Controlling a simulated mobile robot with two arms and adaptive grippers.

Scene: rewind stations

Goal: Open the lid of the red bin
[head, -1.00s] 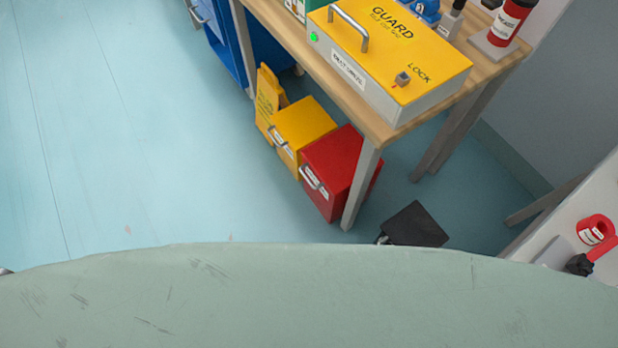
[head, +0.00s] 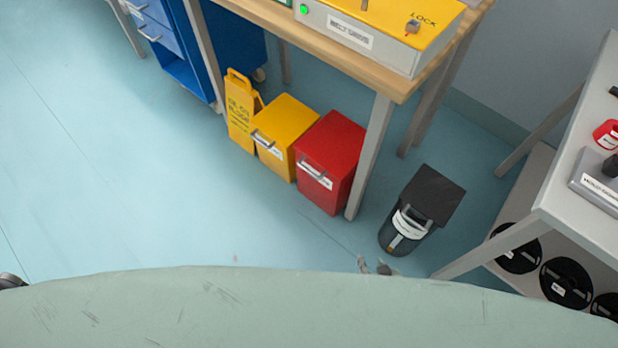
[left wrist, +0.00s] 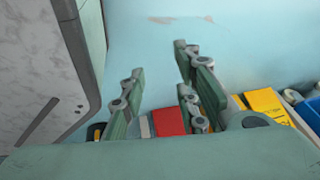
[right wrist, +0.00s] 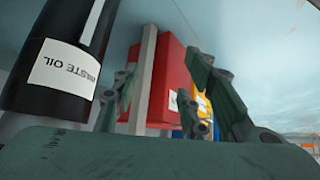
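The red bin (head: 342,147) stands on the floor by the table leg, with its lid down and a metal handle and white label on its front. In the head view only the tips of my right gripper (head: 375,267) show past my own body, in front of the bin and apart from it. In the right wrist view the right gripper (right wrist: 168,88) is open and empty, with the red bin (right wrist: 172,68) beyond its fingers. In the left wrist view my left gripper (left wrist: 160,82) is open and empty, and the red bin (left wrist: 168,121) shows farther off between its fingers.
A yellow bin (head: 285,120) and yellow floor sign (head: 239,112) stand left of the red bin. A black waste oil can (head: 400,232) stands right of the table leg (head: 371,155). A grey shelf table (head: 548,200) is at right. Floor at left is clear.

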